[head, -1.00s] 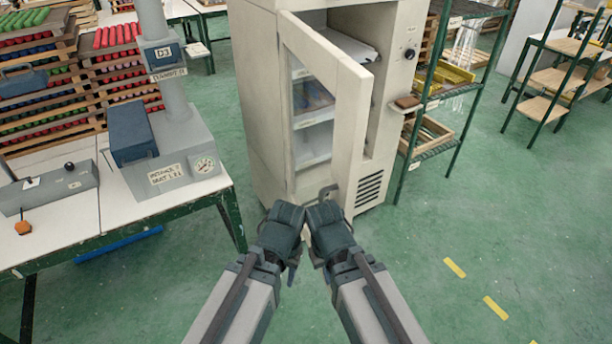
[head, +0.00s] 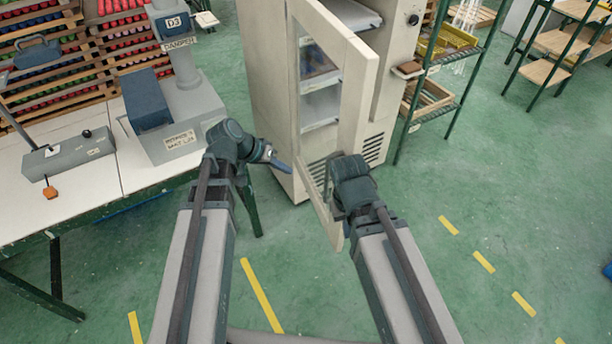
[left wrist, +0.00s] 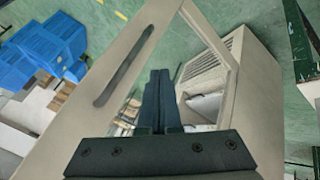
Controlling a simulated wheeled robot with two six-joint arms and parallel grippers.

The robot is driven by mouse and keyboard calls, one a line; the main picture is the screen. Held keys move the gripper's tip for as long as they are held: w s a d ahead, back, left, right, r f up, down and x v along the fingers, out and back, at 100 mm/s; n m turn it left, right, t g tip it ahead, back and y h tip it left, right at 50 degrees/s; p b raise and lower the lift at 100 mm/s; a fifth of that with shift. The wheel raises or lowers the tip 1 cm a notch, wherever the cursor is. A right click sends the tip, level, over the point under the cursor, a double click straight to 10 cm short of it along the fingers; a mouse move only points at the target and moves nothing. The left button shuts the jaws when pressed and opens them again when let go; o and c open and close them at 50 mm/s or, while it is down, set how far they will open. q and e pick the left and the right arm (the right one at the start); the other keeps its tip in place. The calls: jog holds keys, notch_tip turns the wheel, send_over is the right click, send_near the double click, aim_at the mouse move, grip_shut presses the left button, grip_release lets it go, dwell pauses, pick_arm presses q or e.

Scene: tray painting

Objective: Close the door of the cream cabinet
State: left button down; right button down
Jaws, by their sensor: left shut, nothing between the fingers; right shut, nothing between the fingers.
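The cream cabinet (head: 270,90) stands ahead, and its windowed door (head: 352,110) hangs open towards me. The cabinet's vented front shows beyond the door in the left wrist view (left wrist: 240,85). My left gripper (head: 277,163) is shut and empty, just left of the door's lower part in the head view. In the left wrist view its closed fingers (left wrist: 157,100) overlap the door's window opening; contact cannot be told. My right gripper (head: 340,190) is shut and empty by the door's lower outer edge, close to the grey handle (head: 327,172). Its fingertips are largely hidden.
A white workbench (head: 80,190) with a grey D3 damper device (head: 190,110) stands at the left, close to my left arm. A green shelf rack (head: 440,112) stands right of the cabinet. The green floor (head: 500,200) at the right is clear, with yellow dashes.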

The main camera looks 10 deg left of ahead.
pick_arm(q)
jog(key=w+d+f+b, duration=0.2)
jog(key=d+f+b, duration=0.5)
jog(key=d, duration=0.2)
jog(key=shift+w+f, duration=0.2)
jog(key=shift+f, duration=0.15)
